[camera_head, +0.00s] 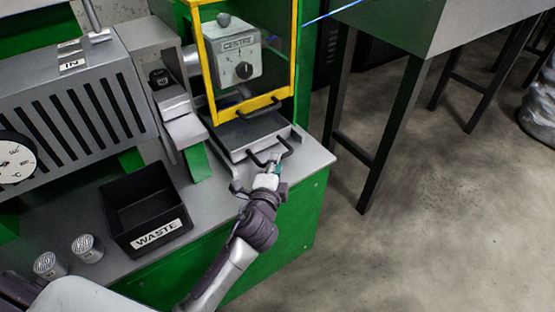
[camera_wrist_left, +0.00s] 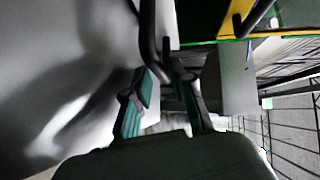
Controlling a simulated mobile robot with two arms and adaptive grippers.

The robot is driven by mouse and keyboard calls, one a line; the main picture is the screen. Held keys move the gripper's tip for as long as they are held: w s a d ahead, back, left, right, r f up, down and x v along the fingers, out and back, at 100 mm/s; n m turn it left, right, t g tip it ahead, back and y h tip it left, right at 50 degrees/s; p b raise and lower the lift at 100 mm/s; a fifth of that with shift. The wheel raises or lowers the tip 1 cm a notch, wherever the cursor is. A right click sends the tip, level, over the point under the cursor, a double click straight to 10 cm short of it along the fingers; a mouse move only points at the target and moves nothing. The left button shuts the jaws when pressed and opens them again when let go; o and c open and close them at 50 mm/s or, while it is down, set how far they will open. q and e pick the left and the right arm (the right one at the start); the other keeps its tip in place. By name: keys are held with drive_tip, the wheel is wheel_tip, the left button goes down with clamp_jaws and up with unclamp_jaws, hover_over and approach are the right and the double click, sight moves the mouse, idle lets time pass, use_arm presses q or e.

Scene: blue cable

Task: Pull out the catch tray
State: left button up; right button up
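The catch tray (camera_head: 246,133) is a grey metal drawer low in the machine, below the yellow-framed guard. Its dark bar handle (camera_head: 285,147) faces the front; the handle also shows in the left wrist view (camera_wrist_left: 149,40). My left gripper (camera_head: 272,166) is at this handle, with its teal-padded fingers around the bar. In the left wrist view the fingers (camera_wrist_left: 163,75) stand on both sides of the handle, fairly close together. Whether they press on it I cannot tell. My right gripper is not in view.
The yellow-framed guard (camera_head: 293,50) with its own dark handle is just above the tray. A black WASTE bin (camera_head: 120,207) and small cylindrical containers (camera_head: 88,248) stand on the bench to the left. A dark-legged table (camera_head: 390,135) is to the right; the floor (camera_head: 440,220) in front is clear.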

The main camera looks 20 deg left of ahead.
use_arm(q)
drive_tip(key=shift+w+a+f, duration=0.1)
drive_tip(key=shift+w, duration=0.55)
drive_tip(key=shift+w+a+f, duration=0.1)
drive_tip(key=shift+w, duration=0.55)
clamp_jaws()
drive_tip(key=shift+d, duration=0.1)
